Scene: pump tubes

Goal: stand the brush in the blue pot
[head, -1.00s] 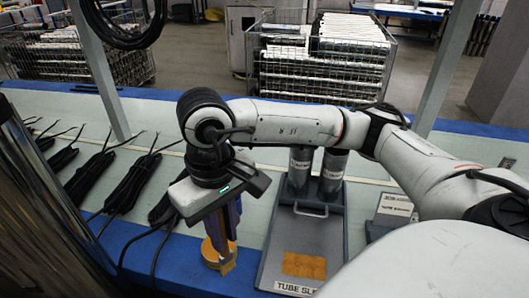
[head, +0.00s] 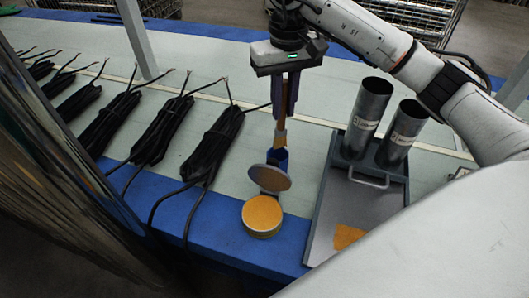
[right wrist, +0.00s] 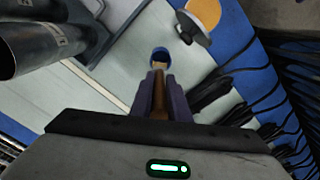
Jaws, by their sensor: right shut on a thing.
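My right gripper (head: 287,98) is shut on the brush (head: 282,122), which hangs upright with its bristle end down. The brush also shows between the fingers in the right wrist view (right wrist: 159,92). The blue pot (head: 278,159) stands on the table directly below, partly hidden by the tin's lid. In the right wrist view the blue pot (right wrist: 160,54) shows its round dark opening, with the brush's lower end at its near rim. I cannot tell whether the tip is inside or just above. My left gripper is not in view.
An open tin with an orange-yellow content (head: 262,216) stands in front of the pot, its grey lid (head: 269,178) raised. A grey tray (head: 372,206) with two metal tubes (head: 371,104) is at the right. Black cable bundles (head: 213,145) lie at the left.

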